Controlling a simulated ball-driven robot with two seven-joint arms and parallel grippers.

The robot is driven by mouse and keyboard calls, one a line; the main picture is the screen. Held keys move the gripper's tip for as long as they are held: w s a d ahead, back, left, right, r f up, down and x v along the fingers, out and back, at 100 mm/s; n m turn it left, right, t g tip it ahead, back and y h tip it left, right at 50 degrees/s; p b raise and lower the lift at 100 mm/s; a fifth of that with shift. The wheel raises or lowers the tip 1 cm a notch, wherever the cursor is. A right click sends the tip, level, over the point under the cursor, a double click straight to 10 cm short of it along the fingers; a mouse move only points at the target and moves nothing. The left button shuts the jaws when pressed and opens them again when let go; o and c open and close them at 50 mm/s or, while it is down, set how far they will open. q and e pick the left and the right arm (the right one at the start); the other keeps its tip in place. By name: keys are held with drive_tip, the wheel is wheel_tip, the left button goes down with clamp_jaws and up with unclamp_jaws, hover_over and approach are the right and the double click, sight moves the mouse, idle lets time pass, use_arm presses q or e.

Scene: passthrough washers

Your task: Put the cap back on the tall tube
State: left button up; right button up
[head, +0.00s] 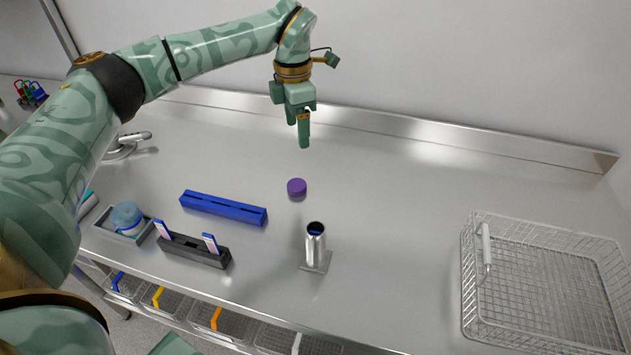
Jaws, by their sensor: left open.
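The purple cap (297,188) lies on the steel counter, apart from the tube. The tall tube (315,244) is a shiny metal cylinder, upright on a square base plate, with its top uncovered and dark blue showing inside. It stands nearer to me than the cap and slightly to its right. My left gripper (301,134) is open and empty, pointing down above the counter, beyond the cap in the picture. Nothing is between its fingers. My right gripper is not in view.
A blue slotted bar (223,207) lies left of the cap. A black holder (193,250) with upright strips and a grey tray (112,228) with a blue-lidded jar stand at front left. A wire basket (470,290) is at right. The counter (400,200) between tube and basket is clear.

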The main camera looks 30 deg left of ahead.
use_arm(q)
drive_tip(key=b, duration=0.3)
hover_over(297, 183)
wheel_tip(297, 183, down, 10)
drive_tip(key=shift+r, duration=0.1)
drive_tip(key=shift+a+f, duration=0.1)
drive_tip(key=shift+f, duration=0.3)
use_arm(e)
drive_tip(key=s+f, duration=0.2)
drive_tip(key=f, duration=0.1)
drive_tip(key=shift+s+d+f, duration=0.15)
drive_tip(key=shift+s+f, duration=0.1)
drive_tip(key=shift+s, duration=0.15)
